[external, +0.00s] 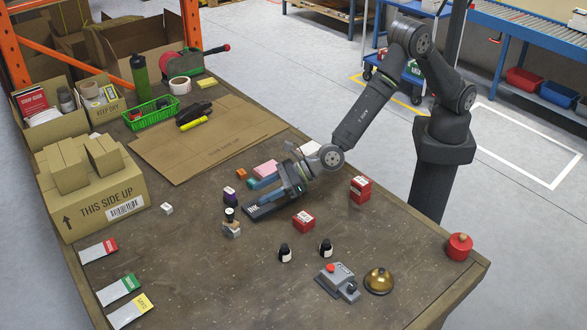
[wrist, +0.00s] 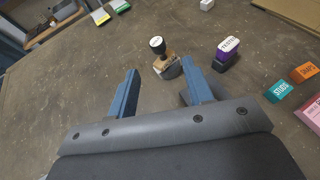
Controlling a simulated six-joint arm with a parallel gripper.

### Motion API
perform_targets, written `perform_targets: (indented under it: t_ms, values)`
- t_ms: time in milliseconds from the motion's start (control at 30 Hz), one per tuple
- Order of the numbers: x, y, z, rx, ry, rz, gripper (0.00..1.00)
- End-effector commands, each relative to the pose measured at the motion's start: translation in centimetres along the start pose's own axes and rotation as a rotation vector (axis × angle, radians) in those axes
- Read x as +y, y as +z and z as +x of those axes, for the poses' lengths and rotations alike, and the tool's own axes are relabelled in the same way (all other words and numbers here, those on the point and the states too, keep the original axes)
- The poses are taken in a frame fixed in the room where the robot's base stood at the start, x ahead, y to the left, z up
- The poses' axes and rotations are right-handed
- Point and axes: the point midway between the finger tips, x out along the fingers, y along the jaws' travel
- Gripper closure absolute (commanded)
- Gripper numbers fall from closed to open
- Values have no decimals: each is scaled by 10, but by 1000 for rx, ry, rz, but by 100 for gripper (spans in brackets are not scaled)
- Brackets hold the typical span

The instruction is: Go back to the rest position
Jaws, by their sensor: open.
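My gripper (wrist: 160,88) is open and empty, with its two blue fingers apart in the wrist view. In the external view my gripper (external: 262,196) is low over the middle of the table (external: 190,270). A stamp with a black knob (wrist: 162,58) stands just beyond the fingertips in the wrist view. It also shows in the external view (external: 231,222), left of my gripper. A purple box (wrist: 227,52) stands to the right of the stamp. Whether the fingers touch anything beneath is hidden by the gripper body.
A large carton (external: 95,195) stands at left. Flat cardboard (external: 195,145) lies behind.

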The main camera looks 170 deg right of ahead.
Motion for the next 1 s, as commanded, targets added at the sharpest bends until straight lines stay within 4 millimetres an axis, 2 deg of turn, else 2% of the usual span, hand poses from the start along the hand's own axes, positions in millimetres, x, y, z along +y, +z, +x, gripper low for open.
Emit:
perform_targets:
  t_ms: [167, 333, 800, 1000]
  values:
    - [0, 0, 1, 0, 0, 0, 53]
    - [0, 0, 12, -1, -1, 0, 53]
    - [0, -1, 84, 0, 0, 2, 53]
    - [0, -1, 108, 0, 0, 1, 53]
